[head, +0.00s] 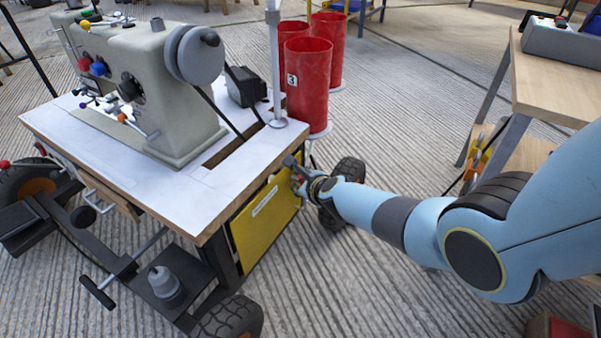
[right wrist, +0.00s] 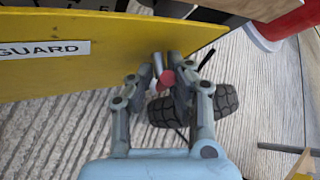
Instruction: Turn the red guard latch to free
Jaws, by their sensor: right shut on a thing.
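The yellow guard panel (head: 262,232) hangs on the side of the sewing table, with a white label on it. In the right wrist view the guard (right wrist: 110,70) fills the upper left and its label reads GUARD. My right gripper (head: 295,172) is at the guard's upper right corner, below the tabletop edge. In the right wrist view my right gripper (right wrist: 168,76) is shut on the small red latch (right wrist: 167,78), beside the guard's right end. The fingers hide part of the latch, so I cannot tell its exact angle. My left gripper is not in view.
A sewing machine (head: 150,90) stands on the white-topped table (head: 225,185). Red numbered bins (head: 308,80) stand behind it by a metal post (head: 275,60). A black wheel (head: 348,170) is just behind my gripper. A wooden bench (head: 550,85) is at right, with open floor between.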

